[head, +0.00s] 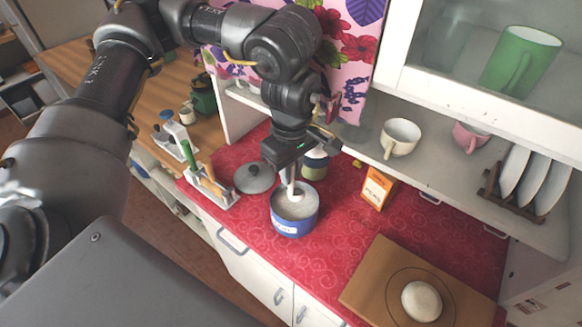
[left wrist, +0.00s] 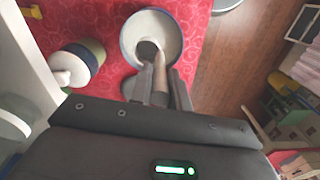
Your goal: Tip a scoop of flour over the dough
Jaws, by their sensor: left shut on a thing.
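The blue flour tin (head: 294,217) stands open on the red oilcloth, with pale flour inside. Its round mouth also shows in the left wrist view (left wrist: 135,22). My left gripper (head: 289,170) is above the tin, pointing down, and is shut on the handle of the scoop (left wrist: 160,66). The scoop's lower end is inside the tin's mouth; how deep it sits in the flour I cannot tell. The round pale dough (head: 422,301) lies on a wooden board (head: 375,283) at the front right, well apart from the gripper. My right gripper is not in view.
A grey lid (head: 254,178) lies left of the tin, and a jar (head: 315,165) stands close behind it. An orange box (head: 377,189) stands to the right. A shelf with cups (head: 400,138) overhangs the back. Oilcloth between tin and board is clear.

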